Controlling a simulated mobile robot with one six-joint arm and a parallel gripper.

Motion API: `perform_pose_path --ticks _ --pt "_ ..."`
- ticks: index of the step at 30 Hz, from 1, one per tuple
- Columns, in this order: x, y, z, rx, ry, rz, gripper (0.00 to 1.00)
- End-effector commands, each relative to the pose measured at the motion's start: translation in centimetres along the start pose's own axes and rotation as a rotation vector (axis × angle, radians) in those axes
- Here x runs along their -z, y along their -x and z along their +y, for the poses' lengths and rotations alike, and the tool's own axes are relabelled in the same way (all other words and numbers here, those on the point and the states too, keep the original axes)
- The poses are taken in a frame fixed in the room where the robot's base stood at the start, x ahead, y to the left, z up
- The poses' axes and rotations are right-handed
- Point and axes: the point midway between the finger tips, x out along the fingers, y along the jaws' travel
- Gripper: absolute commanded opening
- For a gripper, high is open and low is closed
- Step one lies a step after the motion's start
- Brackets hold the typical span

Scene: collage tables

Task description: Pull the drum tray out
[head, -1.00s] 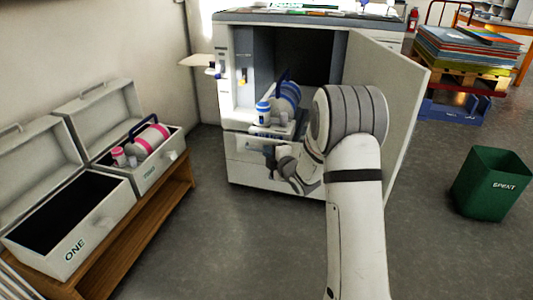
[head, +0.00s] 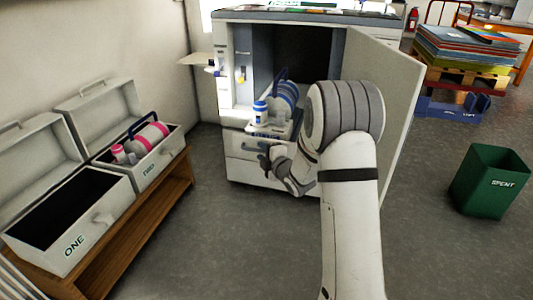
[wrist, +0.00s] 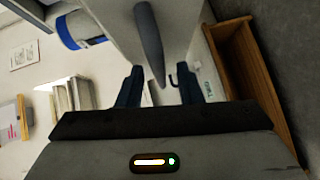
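The drum tray (head: 270,133) sits low in the open front of the white machine, with its front end at the opening. It carries a blue-and-white drum (head: 286,96) and a small blue-capped bottle (head: 260,113). My gripper (head: 265,160) is low in front of the tray, partly hidden by my own arm in the head view. In the wrist view my gripper (wrist: 158,87) is open, its two dark fingers apart. A grey tapering bar (wrist: 149,42), seemingly the tray's handle, reaches between them with gaps showing on both sides. The drum's blue part (wrist: 68,32) shows at upper left.
The machine's door (head: 385,90) stands open right of my arm. A wooden bench (head: 150,225) at left holds box ONE (head: 75,243), dark inside, and box TWO (head: 150,172) with a pink drum. A green SPENT bin (head: 490,183) stands at right. The floor between is clear.

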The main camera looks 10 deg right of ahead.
Motion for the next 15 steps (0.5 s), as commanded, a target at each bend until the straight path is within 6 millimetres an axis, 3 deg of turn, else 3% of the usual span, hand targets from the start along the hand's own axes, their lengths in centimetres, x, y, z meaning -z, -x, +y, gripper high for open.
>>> perform_pose_path --ticks 8,15 --pt "-0.2 0.8 0.1 0.002 -0.001 -0.004 0.33" --pt "-0.1 4.8 0.2 0.002 -0.002 -0.005 0.33"
